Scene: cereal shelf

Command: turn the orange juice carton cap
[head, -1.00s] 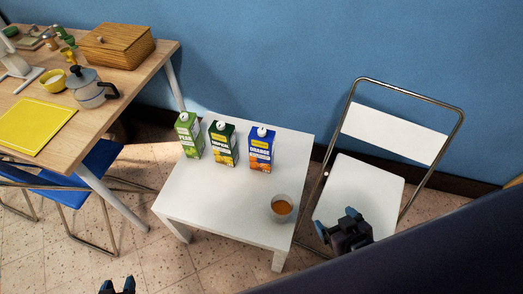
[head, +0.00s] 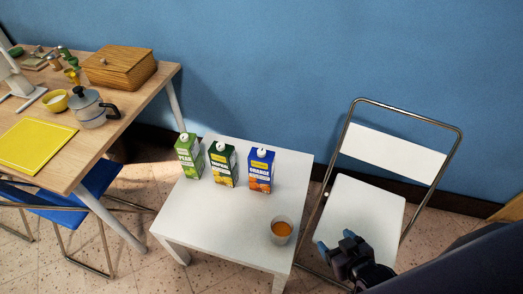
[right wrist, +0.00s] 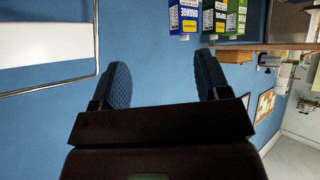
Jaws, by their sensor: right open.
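The orange juice carton (head: 260,172) is blue with an orange picture and stands upright at the right end of a row of cartons on the small white table (head: 215,225). Its white round cap (head: 262,152) is on top. My right gripper (head: 335,243) is open and empty in front of the white chair, right of the table and well apart from the carton. Its two blue fingers (right wrist: 164,85) stand wide apart in the wrist view. My left gripper is out of view.
A green pear carton (head: 189,157) and a dark green tropical carton (head: 222,165) stand left of the orange one. A glass of orange drink (head: 281,230) stands near the table's front right. A white folding chair (head: 362,212) is to the right. The table's front left is clear.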

